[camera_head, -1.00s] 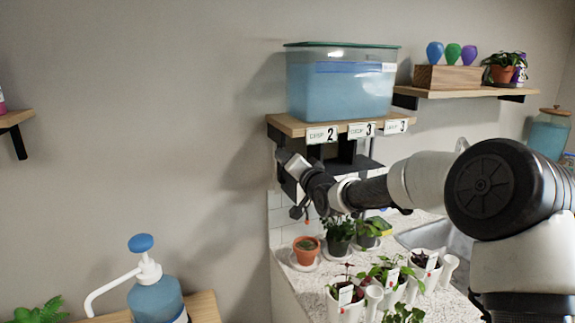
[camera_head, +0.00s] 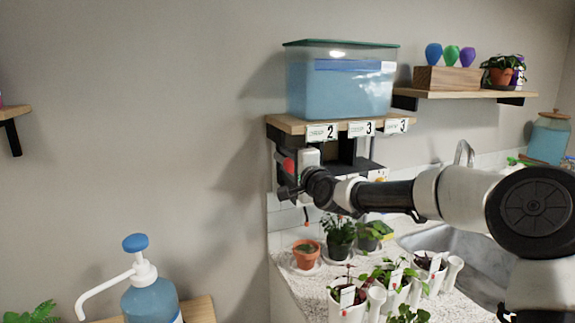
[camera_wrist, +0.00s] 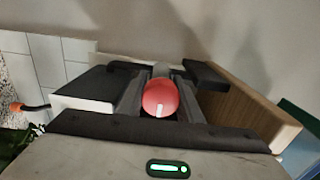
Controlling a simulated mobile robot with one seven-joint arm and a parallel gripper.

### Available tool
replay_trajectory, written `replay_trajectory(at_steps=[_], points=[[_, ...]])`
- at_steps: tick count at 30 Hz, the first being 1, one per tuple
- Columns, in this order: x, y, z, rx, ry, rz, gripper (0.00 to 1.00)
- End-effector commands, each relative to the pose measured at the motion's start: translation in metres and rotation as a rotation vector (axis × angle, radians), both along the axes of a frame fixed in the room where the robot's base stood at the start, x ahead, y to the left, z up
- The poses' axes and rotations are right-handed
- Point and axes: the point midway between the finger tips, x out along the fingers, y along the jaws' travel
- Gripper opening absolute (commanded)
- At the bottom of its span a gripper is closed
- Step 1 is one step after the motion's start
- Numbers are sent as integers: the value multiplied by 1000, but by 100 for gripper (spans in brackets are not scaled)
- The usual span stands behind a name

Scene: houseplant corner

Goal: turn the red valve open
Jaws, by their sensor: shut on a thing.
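The red valve (camera_wrist: 160,97) is a round red knob with a white mark on its face, at the middle of the wrist view. In the head view it shows as a small red spot (camera_head: 288,165) below the left end of the tank shelf. My gripper (camera_wrist: 161,84) is shut on the red valve, with a dark finger on each side of it. In the head view my gripper (camera_head: 288,178) is small and partly hidden by my wrist. The mark on the knob points toward the bottom of the wrist view.
A blue-filled tank (camera_head: 340,85) stands on a wooden shelf (camera_head: 290,124) just above my gripper. Potted plants (camera_head: 341,236) and white planters (camera_head: 347,306) stand on the counter below my arm. A pump bottle (camera_head: 150,297) is at lower left.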

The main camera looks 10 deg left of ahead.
Motion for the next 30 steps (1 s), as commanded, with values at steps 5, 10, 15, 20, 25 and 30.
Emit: replay_trajectory(at_steps=[5, 10, 15, 20, 25, 30], points=[[0, 0, 0, 24, 18, -1, 10], [0, 0, 0, 29, 22, 0, 10], [0, 0, 0, 29, 22, 0, 10], [0, 0, 0, 29, 22, 0, 44], [0, 0, 1, 29, 20, 0, 49], [0, 0, 1, 29, 18, -1, 49]])
